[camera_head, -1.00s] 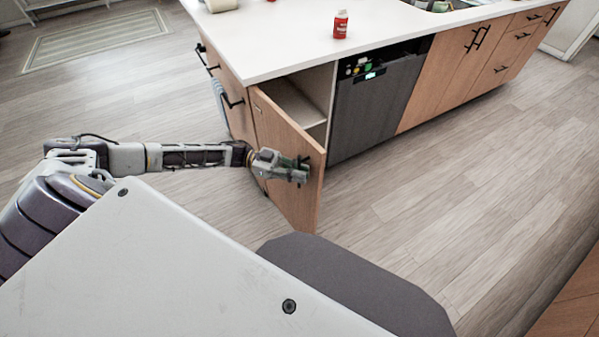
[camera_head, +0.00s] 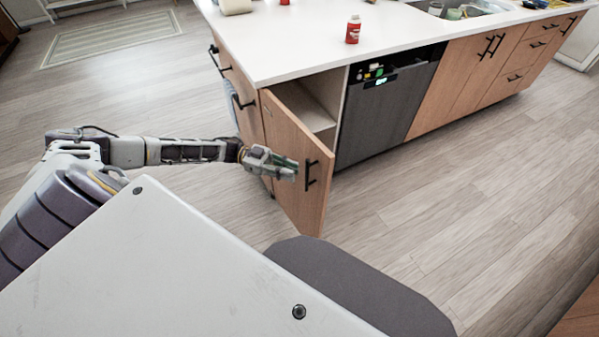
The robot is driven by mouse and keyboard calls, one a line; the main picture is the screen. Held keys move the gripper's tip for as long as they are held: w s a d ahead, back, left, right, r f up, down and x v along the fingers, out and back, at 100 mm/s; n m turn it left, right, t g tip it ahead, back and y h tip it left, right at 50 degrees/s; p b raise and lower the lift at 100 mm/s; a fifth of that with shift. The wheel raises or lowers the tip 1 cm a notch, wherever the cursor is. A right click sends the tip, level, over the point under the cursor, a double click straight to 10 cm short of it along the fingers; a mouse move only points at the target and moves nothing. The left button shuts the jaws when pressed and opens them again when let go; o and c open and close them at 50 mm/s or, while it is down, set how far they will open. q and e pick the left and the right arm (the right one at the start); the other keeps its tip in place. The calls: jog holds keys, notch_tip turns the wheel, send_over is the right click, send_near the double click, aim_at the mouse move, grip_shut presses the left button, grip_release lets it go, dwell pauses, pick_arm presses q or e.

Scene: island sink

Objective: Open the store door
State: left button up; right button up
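The wooden cabinet door (camera_head: 293,150) at the near left end of the island stands partly open, swung outward toward me. A gap shows the pale shelf (camera_head: 318,118) inside. Its black bar handle (camera_head: 311,174) is near the door's free edge and nothing holds it. My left gripper (camera_head: 291,169) is in front of the door's outer face, just left of the handle and apart from it. Its two fingers look spread, with nothing between them. My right gripper is out of view.
A dark dishwasher (camera_head: 390,108) sits right of the open cabinet. The white countertop (camera_head: 300,45) above carries a red bottle (camera_head: 353,30). The wood floor (camera_head: 450,210) right of the door is clear. My own base fills the lower left.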

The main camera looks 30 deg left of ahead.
pick_arm(q)
jog(key=shift+s+a, duration=0.15)
jog(key=shift+a, duration=0.8)
jog(key=shift+s+a, duration=0.2)
jog(key=shift+a, duration=0.75)
jog(key=shift+s+a, duration=0.15)
jog(key=shift+a, duration=0.8)
